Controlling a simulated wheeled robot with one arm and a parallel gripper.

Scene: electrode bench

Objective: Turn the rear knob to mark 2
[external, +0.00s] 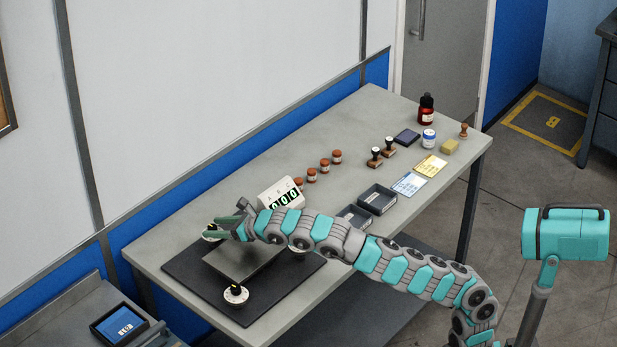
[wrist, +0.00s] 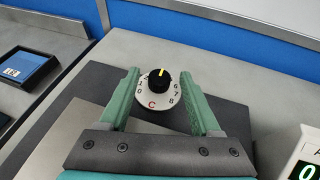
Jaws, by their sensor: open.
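A black knob (wrist: 161,79) with a yellow pointer line stands on a white round dial (wrist: 153,101) marked with numbers and a red C. The pointer points to the top of the wrist picture, away from the C; the numbers there are hidden by the knob. 0 and 1 show at left, 6, 7 and 8 at right. My gripper (wrist: 161,74) is open, one green finger on each side of the dial, with gaps to the knob. In the external view my gripper (external: 214,228) is over this dial at the dark board's wall side, largely covering it.
A second knob (external: 236,293) stands at the dark board's (external: 190,282) front corner. A third dial (external: 298,250) is partly behind my arm. The display box (external: 275,189) shows zeros. Stamps (external: 389,147), trays (external: 378,199) and bottles (external: 426,109) stand farther right on the table.

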